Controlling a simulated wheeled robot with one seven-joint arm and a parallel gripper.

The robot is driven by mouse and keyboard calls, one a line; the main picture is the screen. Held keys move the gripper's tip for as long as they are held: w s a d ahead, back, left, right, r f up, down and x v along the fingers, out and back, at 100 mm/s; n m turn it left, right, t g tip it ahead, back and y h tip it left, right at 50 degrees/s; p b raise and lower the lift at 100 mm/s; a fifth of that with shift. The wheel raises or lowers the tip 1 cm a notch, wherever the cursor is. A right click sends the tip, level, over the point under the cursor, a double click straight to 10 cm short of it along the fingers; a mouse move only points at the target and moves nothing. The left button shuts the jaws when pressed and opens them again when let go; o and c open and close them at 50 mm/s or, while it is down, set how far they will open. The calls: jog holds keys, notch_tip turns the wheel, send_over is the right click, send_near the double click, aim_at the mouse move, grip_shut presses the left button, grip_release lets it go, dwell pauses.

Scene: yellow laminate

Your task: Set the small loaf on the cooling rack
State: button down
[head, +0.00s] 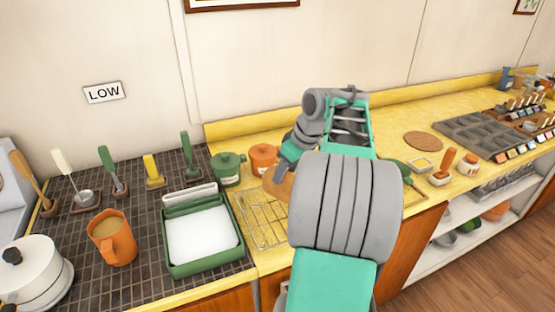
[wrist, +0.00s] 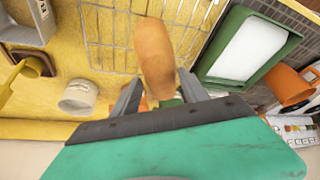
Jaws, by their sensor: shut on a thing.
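The small loaf (wrist: 156,58) is an orange-brown, rounded, elongated piece between my gripper's fingers in the wrist view. My gripper (wrist: 158,92) is shut on it. In the head view the loaf (head: 279,184) is partly hidden behind my arm, and the gripper (head: 287,163) points down at it. The cooling rack (head: 261,220) is a wire grid on the yellow counter, left of my arm. In the wrist view the rack (wrist: 105,28) spreads behind the loaf. I cannot tell whether the loaf touches the wires.
A green tray with a white inside (head: 203,235) stands just left of the rack. A green pot (head: 227,169) and an orange pot (head: 263,158) stand behind it. An orange mug (head: 113,240) is on the dark tiles. Yellow counter (head: 395,110) is free behind my arm.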

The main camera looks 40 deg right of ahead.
jog(key=shift+s+d+r, duration=0.1)
jog(key=shift+s+d, duration=0.15)
jog(key=shift+d, duration=0.4)
jog(key=shift+s, duration=0.1)
notch_tip(320, 180, down, 5)
jog(key=b, duration=0.4)
jog(key=shift+r, duration=0.1)
jog(key=shift+f+b, duration=0.5)
jog(key=shift+f, duration=0.2)
jog(key=shift+r, duration=0.1)
jog(key=c, duration=1.3)
grip_release()
jog(key=shift+o, duration=0.2)
jog(key=o, duration=0.3)
